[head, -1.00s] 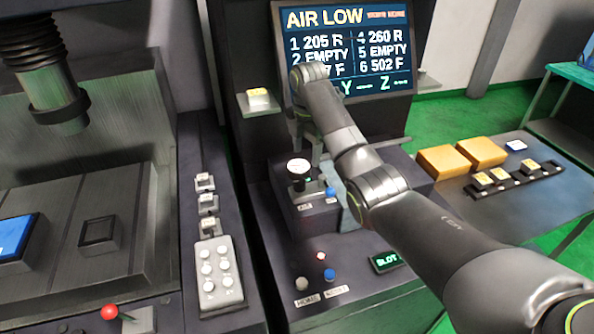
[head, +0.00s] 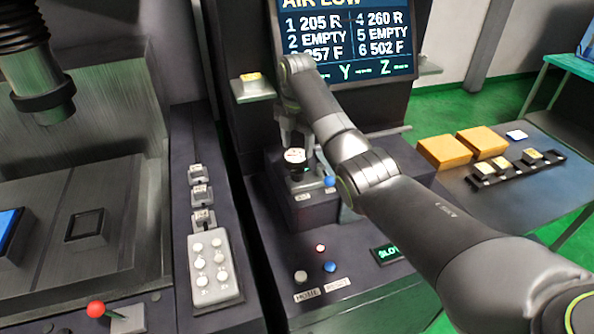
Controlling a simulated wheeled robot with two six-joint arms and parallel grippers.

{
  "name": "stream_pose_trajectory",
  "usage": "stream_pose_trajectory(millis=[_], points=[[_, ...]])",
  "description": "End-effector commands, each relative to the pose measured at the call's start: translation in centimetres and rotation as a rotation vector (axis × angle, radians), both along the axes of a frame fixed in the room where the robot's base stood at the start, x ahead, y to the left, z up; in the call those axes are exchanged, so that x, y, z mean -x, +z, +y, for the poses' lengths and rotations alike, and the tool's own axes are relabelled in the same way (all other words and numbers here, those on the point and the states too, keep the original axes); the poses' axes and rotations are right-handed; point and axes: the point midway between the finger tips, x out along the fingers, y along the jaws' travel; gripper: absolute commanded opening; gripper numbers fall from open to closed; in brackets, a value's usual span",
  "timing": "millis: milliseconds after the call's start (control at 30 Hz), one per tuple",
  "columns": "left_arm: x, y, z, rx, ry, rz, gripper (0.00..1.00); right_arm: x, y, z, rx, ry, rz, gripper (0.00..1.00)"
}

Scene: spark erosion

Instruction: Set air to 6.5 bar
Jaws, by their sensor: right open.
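The air unit is a small dark box (head: 312,212) on the console, with a white-topped round dial or knob (head: 295,156) on a black body and a blue button (head: 330,181) beside it. My right gripper (head: 296,147) points down from above, its open fingers close over the white-topped part. I cannot tell whether they touch it, and its reading is too small to make out. The screen (head: 345,40) behind shows "AIR LOW", partly cut off at the top, above a list of slots. My left gripper is out of view.
A button panel (head: 214,268) stands left of the console. Red and blue buttons, with HOME and RESET labels, are at the console front near a SLOT display (head: 386,254). A side table (head: 480,200) holds orange blocks (head: 444,152) and a black rack (head: 520,168).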

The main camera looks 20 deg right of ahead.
Motion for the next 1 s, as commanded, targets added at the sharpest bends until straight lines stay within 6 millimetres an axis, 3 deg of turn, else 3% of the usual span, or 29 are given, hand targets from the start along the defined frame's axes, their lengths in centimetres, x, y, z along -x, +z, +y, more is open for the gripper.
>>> stream_pose_trajectory(millis=[200, 433, 833, 1000], points=[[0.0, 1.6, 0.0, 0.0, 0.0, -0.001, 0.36, 0.1, -4.3, 0.0, 0.0, 0.0, 0.004, 0.56], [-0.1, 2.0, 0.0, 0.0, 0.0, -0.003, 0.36, 0.0, -7.6, 0.1, 0.0, 0.0, 0.001, 0.56], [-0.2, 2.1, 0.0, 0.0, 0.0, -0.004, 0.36, 0.0, -8.5, 0.0, 0.0, 0.001, -0.001, 0.56], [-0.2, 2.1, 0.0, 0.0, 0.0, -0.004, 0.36, 0.0, -8.4, 0.0, 0.0, 0.0, -0.001, 0.35]])
